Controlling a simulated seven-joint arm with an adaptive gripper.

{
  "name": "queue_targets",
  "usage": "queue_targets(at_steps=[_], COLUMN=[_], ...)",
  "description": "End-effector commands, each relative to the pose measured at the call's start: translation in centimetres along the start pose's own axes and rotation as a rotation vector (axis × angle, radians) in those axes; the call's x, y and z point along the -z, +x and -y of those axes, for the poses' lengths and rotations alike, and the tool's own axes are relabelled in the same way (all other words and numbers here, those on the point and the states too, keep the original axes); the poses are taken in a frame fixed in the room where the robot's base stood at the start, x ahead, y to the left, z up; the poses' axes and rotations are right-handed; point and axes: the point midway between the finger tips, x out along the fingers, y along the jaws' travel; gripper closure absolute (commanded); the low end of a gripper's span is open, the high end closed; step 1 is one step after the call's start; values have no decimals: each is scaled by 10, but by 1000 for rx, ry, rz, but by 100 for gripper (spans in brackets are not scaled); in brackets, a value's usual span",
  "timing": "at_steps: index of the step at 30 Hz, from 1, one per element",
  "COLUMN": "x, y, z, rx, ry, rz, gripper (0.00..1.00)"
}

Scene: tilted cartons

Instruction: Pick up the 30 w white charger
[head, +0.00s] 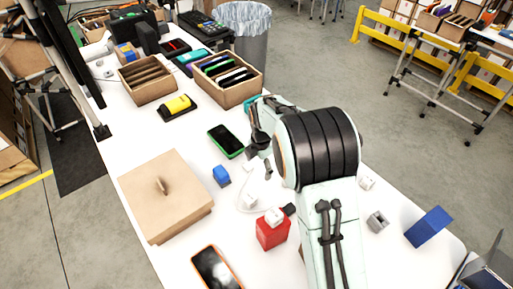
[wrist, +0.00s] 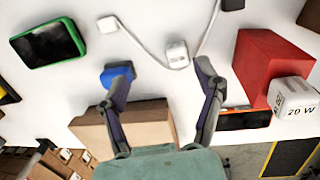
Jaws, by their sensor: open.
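My gripper (head: 262,160) is open and empty over the white table, with its two fingers spread in the wrist view (wrist: 163,73). A white charger (wrist: 177,54) with a white cable lies just beyond and between the fingertips; in the head view it is beside the red box (head: 248,201). Its marking is too small to read. Another white charger (wrist: 293,97), marked 20 W, rests on the red box (wrist: 270,65); it also shows in the head view (head: 274,215). A smaller white block (wrist: 108,24) lies near the green-edged phone. No 30 W marking is readable.
A blue block (wrist: 117,70) lies by the left finger. A green-edged phone (head: 226,141) lies farther back, and an orange-edged phone (head: 216,268) lies in front. A closed brown carton (head: 165,195) stands at left. Open cartons (head: 228,85) stand behind.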

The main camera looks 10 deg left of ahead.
Motion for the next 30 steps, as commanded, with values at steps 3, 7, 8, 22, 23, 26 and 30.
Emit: queue_targets(at_steps=[3,7,8,22,23,26,30], x=[24,38,39,41,41,41,41], y=[41,58,61,118,119,120,119], z=[9,12,12,19,19,19,19], rx=[87,115,114,112,111,111,111], ry=[-43,-70,-72,-69,-69,-69,-68], rz=[-37,-50,-50,-50,-50,-50,-50], gripper=[33,33,33,33,33,33,42])
